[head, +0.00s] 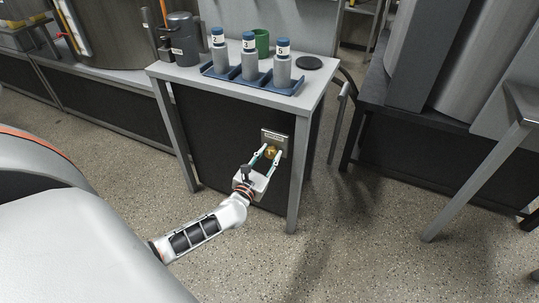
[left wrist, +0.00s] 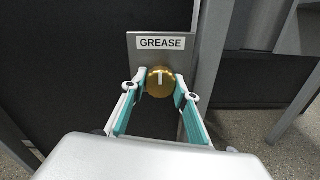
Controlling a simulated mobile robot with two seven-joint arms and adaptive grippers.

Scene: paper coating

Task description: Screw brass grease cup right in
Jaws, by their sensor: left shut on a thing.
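The brass grease cup (head: 270,153) is a round golden knob on a grey plate (head: 283,136) fixed to the dark side of a small table. In the left wrist view the cup (left wrist: 160,82) shows a pale upright mark on its face, below the plate's GREASE label (left wrist: 161,43). My left gripper (head: 269,156) is shut on the cup, with one teal-lined finger on each side of it; the gripper (left wrist: 160,90) also shows in the left wrist view. The cup's thread is hidden behind it. My right gripper is not in view.
A table leg (head: 299,175) is close to the right of the plate. The floor in front is clear.

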